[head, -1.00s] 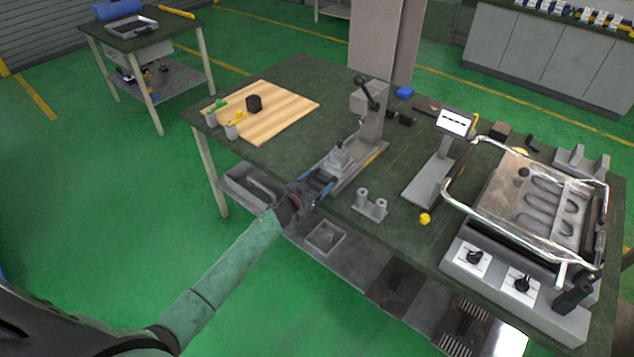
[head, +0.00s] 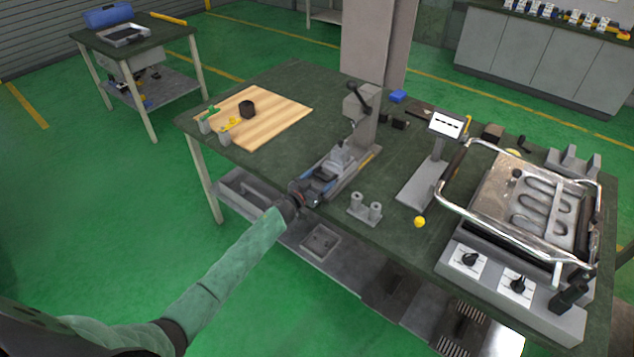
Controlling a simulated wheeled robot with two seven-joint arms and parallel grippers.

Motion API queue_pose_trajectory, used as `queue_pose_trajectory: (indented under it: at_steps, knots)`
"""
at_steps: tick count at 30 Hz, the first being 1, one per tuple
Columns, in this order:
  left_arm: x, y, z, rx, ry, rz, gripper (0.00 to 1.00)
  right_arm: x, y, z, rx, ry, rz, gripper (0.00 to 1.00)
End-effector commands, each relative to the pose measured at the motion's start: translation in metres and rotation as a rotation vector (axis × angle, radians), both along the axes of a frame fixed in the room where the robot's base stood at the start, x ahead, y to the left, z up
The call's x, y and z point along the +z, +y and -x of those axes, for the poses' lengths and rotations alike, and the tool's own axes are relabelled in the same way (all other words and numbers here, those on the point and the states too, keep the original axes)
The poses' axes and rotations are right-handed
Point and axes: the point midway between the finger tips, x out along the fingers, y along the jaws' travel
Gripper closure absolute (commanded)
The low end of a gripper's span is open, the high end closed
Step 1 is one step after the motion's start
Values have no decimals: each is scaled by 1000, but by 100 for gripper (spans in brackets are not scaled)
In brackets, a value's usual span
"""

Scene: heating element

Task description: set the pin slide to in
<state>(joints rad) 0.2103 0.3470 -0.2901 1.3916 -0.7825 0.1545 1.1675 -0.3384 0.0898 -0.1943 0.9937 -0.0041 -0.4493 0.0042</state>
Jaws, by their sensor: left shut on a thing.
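The pin slide is part of a grey press-like fixture (head: 368,130), which has an upright column, a dark lever and a long low base near the table's front edge. A grey block (head: 342,158) sits on that base. My left gripper (head: 324,177) reaches in from the front left and is at the near end of the base, shut on a part there that looks like the pin slide. The fingers and wrist hide most of that part, so its exact position is unclear. My right gripper is not in view.
A grey holder with two posts (head: 365,208) stands just right of my gripper. A yellow ball (head: 419,222), a display stand (head: 425,185) and a heating unit with a metal handle (head: 520,215) lie further right. A wooden board (head: 270,120) is at the left.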

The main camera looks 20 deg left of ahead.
Motion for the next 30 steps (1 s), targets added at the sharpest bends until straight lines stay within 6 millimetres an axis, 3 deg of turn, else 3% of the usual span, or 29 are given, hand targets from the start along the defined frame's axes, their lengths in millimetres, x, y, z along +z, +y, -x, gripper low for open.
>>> queue_pose_trajectory:
  at_steps: [3,4,7,19,24,30]
  knots:
    - [-1,1,0,1,1,0,63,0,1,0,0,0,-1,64]
    - [-1,1,0,1,1,0,20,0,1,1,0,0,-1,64]
    - [0,1,0,1,1,-1,1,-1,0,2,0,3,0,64]
    - [-1,3,6,0,-1,-2,1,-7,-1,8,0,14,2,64]
    - [-4,10,28,-1,1,-3,1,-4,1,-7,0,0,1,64]
    - [-4,21,56,0,1,-3,1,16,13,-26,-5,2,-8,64]
